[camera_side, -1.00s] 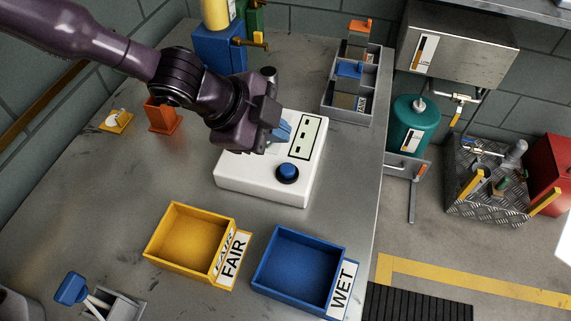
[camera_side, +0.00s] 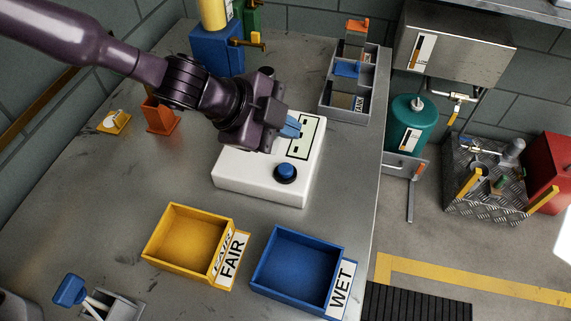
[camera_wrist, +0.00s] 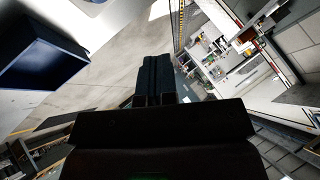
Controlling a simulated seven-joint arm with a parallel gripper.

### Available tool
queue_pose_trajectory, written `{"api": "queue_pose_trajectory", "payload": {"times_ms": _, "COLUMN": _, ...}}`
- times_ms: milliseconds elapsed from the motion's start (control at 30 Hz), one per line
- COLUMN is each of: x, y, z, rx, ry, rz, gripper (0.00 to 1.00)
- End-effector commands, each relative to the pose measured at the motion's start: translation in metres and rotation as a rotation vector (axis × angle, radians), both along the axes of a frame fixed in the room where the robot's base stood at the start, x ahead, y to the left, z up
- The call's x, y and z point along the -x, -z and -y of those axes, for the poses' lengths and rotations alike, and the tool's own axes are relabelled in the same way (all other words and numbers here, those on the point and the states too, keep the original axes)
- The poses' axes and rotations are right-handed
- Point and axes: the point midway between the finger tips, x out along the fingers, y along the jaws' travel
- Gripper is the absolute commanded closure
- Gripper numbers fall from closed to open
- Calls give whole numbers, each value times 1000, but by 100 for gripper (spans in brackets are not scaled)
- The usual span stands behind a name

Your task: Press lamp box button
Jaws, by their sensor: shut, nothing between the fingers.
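The lamp box (camera_side: 255,175) is a white box on the grey table in the side view. Its round blue button (camera_side: 286,173) sits in a dark ring on the front right of its top. A pale panel with dark slots (camera_side: 306,136) lies behind the button. My gripper (camera_side: 296,127) is shut and empty, its blue fingertips over the back of the box near the panel, behind the button. I cannot tell its exact height above the box. In the wrist view my shut fingers (camera_wrist: 155,80) are dark; a white corner with a partly cut-off blue shape (camera_wrist: 95,2) shows at the top.
A yellow FAIR tray (camera_side: 152,250) and a blue WET tray (camera_side: 262,280) stand in front of the box. An orange holder (camera_side: 161,116) stands to the left. A grey divided rack (camera_side: 345,115) stands behind right. Bare table lies left of the box.

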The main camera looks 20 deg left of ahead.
Motion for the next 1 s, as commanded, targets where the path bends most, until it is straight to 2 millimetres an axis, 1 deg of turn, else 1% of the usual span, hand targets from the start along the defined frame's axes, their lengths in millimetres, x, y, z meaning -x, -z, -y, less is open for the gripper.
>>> {"api": "queue_pose_trajectory", "payload": {"times_ms": 33, "x": 3, "y": 6, "z": 2, "rx": -5, "ry": 5, "rz": -4, "gripper": 100}}
{"api": "queue_pose_trajectory", "payload": {"times_ms": 100, "x": 3, "y": 12, "z": 2, "rx": -5, "ry": 5, "rz": -6, "gripper": 100}}
{"api": "queue_pose_trajectory", "payload": {"times_ms": 267, "x": 1, "y": 18, "z": 2, "rx": -1, "ry": 4, "rz": 5, "gripper": 100}}
{"api": "queue_pose_trajectory", "payload": {"times_ms": 300, "x": 2, "y": 28, "z": 1, "rx": -4, "ry": 2, "rz": -2, "gripper": 100}}
{"api": "queue_pose_trajectory", "payload": {"times_ms": 400, "x": 1, "y": 41, "z": 1, "rx": -2, "ry": 1, "rz": 0, "gripper": 100}}
{"api": "queue_pose_trajectory", "payload": {"times_ms": 600, "x": 0, "y": 59, "z": 1, "rx": 0, "ry": -1, "rz": -1, "gripper": 100}}
{"api": "queue_pose_trajectory", "payload": {"times_ms": 733, "x": 0, "y": 65, "z": 0, "rx": 1, "ry": -1, "rz": 0, "gripper": 100}}
{"api": "queue_pose_trajectory", "payload": {"times_ms": 1000, "x": 0, "y": 66, "z": 0, "rx": 1, "ry": -1, "rz": 2, "gripper": 100}}
